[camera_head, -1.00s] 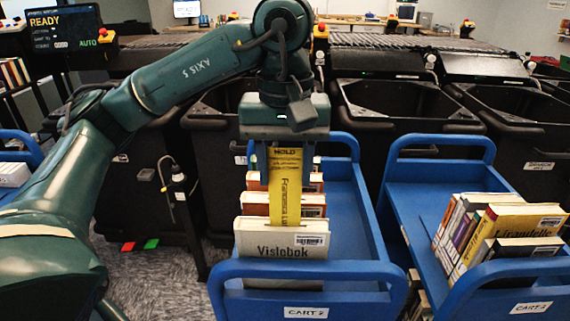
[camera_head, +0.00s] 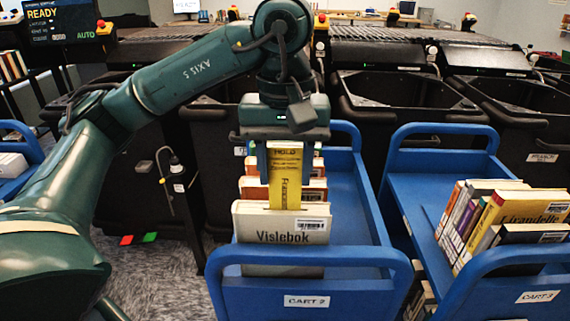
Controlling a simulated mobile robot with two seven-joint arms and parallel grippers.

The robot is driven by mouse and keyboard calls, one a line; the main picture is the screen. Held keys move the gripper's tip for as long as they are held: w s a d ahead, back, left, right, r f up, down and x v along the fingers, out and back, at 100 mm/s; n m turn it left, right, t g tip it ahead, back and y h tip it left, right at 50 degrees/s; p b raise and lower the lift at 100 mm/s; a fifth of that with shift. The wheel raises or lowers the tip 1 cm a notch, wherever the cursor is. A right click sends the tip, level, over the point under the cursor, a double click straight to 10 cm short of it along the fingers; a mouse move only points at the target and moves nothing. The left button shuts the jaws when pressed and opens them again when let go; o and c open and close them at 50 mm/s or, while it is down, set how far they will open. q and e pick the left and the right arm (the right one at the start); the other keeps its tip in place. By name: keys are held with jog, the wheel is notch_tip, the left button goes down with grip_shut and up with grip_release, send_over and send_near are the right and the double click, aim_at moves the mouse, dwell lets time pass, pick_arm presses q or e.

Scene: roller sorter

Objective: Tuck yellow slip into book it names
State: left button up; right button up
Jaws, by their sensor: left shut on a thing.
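My left gripper (camera_head: 284,146) points down above cart 2 and is shut on the yellow slip (camera_head: 285,180). The slip hangs upright, with HOLD printed at its top and a partly visible name running down it. Its lower end meets the top edge of the pale book marked Vislebok (camera_head: 281,237), and some of the printed name is hidden there. I cannot tell exactly which pages or gap it is in. The Vislebok book stands upright at the front of the row in cart 2. My right gripper is not in view.
Blue cart 2 (camera_head: 352,262) holds orange-spined books (camera_head: 312,190) behind Vislebok; its right side is bare. Blue cart 3 (camera_head: 410,205) at right holds several leaning books, one marked Lirandelle (camera_head: 528,207). Black bins (camera_head: 405,125) stand behind the carts.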

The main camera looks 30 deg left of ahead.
pick_arm(q)
jog(key=shift+f+b, duration=0.35)
jog(key=shift+f, duration=0.25)
jog(key=shift+f+b, duration=0.4)
jog(key=shift+f, duration=0.05)
jog(key=shift+f+b, duration=0.3)
jog(key=shift+f, duration=0.05)
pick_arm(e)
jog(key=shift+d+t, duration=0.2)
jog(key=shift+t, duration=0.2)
pick_arm(q)
jog(key=o, duration=0.9)
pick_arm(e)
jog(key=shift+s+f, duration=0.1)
